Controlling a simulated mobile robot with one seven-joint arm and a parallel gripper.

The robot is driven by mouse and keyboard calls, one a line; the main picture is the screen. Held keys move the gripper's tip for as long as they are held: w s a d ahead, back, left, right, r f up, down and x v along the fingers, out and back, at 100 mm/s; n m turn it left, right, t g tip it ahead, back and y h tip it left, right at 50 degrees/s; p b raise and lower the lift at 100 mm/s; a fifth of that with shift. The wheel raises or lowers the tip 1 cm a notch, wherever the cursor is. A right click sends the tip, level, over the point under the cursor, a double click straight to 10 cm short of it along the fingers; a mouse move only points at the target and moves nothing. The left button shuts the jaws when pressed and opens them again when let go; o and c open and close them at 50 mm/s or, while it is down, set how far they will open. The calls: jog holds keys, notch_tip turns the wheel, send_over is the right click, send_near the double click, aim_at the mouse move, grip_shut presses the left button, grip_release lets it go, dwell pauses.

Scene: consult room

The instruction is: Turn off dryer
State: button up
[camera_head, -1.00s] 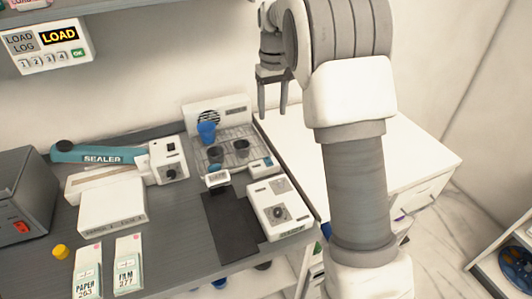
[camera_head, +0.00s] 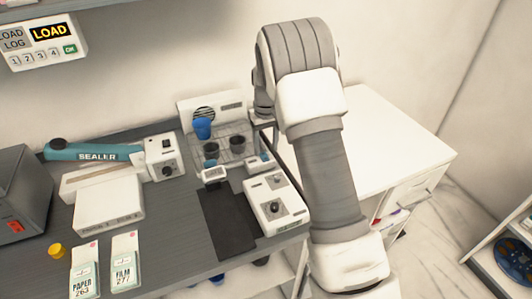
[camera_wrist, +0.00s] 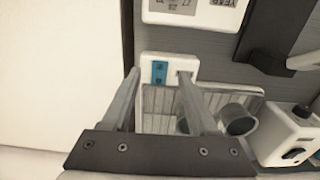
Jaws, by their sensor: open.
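The dryer appears to be the white box with a round grille (camera_head: 205,112) and a wire rack (camera_head: 232,132) at the back of the counter. A blue cup (camera_head: 203,128) and two dark cups (camera_head: 237,144) stand at the rack. A small white box with a blue patch (camera_head: 259,164) sits at the rack's front right corner. It also shows in the wrist view (camera_wrist: 148,64). My gripper (camera_wrist: 159,76) is open and empty, its fingertips over or close to this box, one on either side of the blue patch. Contact cannot be told. In the head view, my arm hides most of the gripper.
A white device with a dial (camera_head: 270,207) and a dark mat (camera_head: 228,222) lie in front of the rack. The teal sealer (camera_head: 95,153) and its knobbed white box (camera_head: 163,158) stand left. A white cabinet top (camera_head: 385,145) lies clear to the right.

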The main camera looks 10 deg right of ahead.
aim_at(266, 159)
jog(key=shift+f, duration=1.55)
jog(key=shift+c, duration=0.2)
grip_shut()
